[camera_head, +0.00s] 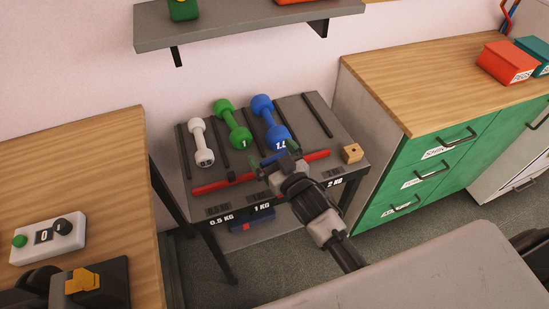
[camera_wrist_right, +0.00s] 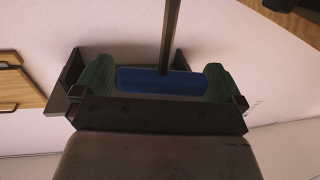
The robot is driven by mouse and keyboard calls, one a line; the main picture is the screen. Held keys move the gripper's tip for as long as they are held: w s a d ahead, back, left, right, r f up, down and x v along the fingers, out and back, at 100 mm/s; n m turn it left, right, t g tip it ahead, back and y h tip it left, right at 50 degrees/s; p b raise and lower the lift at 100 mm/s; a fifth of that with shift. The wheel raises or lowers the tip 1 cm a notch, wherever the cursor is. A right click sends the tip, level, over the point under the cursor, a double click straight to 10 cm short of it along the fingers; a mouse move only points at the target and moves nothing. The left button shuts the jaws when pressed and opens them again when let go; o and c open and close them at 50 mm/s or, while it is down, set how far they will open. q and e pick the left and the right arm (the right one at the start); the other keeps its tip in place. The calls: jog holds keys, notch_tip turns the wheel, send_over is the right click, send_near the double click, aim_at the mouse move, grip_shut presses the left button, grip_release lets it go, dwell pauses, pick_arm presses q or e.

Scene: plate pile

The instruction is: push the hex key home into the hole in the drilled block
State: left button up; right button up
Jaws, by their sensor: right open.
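The drilled block (camera_head: 352,154) is a small wooden cube with a dark hole in its top, at the right end of the grey rack. My right gripper (camera_head: 275,156) is over the rack's front, left of the block and apart from it. It is open, with green finger pads far apart. In the right wrist view a blue bar (camera_wrist_right: 155,79) spans the gap between the pads of the right gripper (camera_wrist_right: 157,84), and a dark rod (camera_wrist_right: 172,35) runs up from it. This looks like the hex key's handle and shank; its tip cannot be made out. My left gripper is not in view.
White, green (camera_head: 232,124) and blue (camera_head: 269,122) dumbbells lie on the grey rack (camera_head: 320,115), behind a red front bar (camera_head: 225,183). A wooden table (camera_head: 80,170) stands left; a green drawer cabinet (camera_head: 440,170) stands right. A shelf (camera_head: 235,24) hangs above.

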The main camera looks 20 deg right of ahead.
jog(key=shift+w+a, duration=0.15)
jog(key=shift+w, duration=0.3)
jog(key=shift+c, duration=0.2)
jog(key=c, duration=0.8)
jog(key=w+d+r, duration=0.1)
jog(key=d+r, duration=1)
jog(key=shift+w+d, duration=0.2)
jog(key=shift+d, duration=0.15)
